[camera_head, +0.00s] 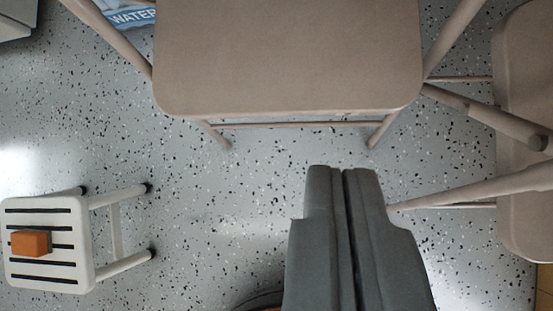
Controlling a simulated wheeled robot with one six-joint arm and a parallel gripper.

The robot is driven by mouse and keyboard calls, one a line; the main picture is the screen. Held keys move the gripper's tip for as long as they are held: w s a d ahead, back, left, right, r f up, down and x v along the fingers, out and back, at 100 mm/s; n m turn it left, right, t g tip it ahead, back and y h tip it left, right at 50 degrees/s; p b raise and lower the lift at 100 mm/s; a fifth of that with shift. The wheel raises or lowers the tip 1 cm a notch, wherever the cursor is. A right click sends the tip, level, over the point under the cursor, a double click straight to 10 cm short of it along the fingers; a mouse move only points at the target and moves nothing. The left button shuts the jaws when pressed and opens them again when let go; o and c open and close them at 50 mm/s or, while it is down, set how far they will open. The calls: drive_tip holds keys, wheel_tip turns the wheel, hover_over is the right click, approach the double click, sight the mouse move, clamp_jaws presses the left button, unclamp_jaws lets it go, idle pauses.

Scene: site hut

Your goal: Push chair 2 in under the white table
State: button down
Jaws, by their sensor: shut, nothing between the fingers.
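A beige chair (288,60) fills the top middle of the view, its flat seat seen from above with thin legs and a crossbar under its near edge. A second beige chair (525,200) is cut off by the right edge, its legs reaching in toward the middle. No number shows, so I cannot tell which is chair 2. No white table can be made out. My gripper (343,170) is shut and empty. In the picture its tips lie below the near edge of the middle chair's seat, over bare floor, with a gap between.
A white slatted stool (45,268) stands at the lower left with an orange block (30,243) on it. A pack marked WATER (128,15) lies at the top left. A dark, red-edged object (262,301) peeks in at the bottom.

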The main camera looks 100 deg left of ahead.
drive_tip(key=a+f+g, duration=0.1)
drive_tip(key=a+f, duration=0.1)
drive_tip(key=f, duration=1.1)
drive_tip(key=w+a+f+g, duration=0.1)
drive_tip(key=a+f+g, duration=0.1)
drive_tip(key=f, duration=1.1)
drive_tip(key=shift+a+n+h, duration=0.25)
drive_tip(key=shift+n+h, duration=0.05)
drive_tip(key=shift+w+f, duration=0.15)
drive_tip(key=shift+f, duration=0.05)
drive_tip(key=shift+w+a, duration=0.1)
drive_tip(key=shift+w, duration=0.2)
drive_tip(key=shift+w+a, duration=0.2)
drive_tip(key=shift+w, duration=0.65)
drive_tip(key=shift+w+a, duration=0.2)
drive_tip(key=shift+w, duration=0.6)
drive_tip(key=w+a, duration=0.1)
drive_tip(key=w, duration=0.5)
drive_tip(key=w+a, duration=0.2)
drive_tip(key=w, duration=0.4)
drive_tip(key=w+a, duration=0.1)
drive_tip(key=w, duration=0.5)
drive_tip(key=shift+w+a, duration=0.15)
drive_tip(key=shift+w, duration=0.2)
drive_tip(key=shift+s, duration=0.15)
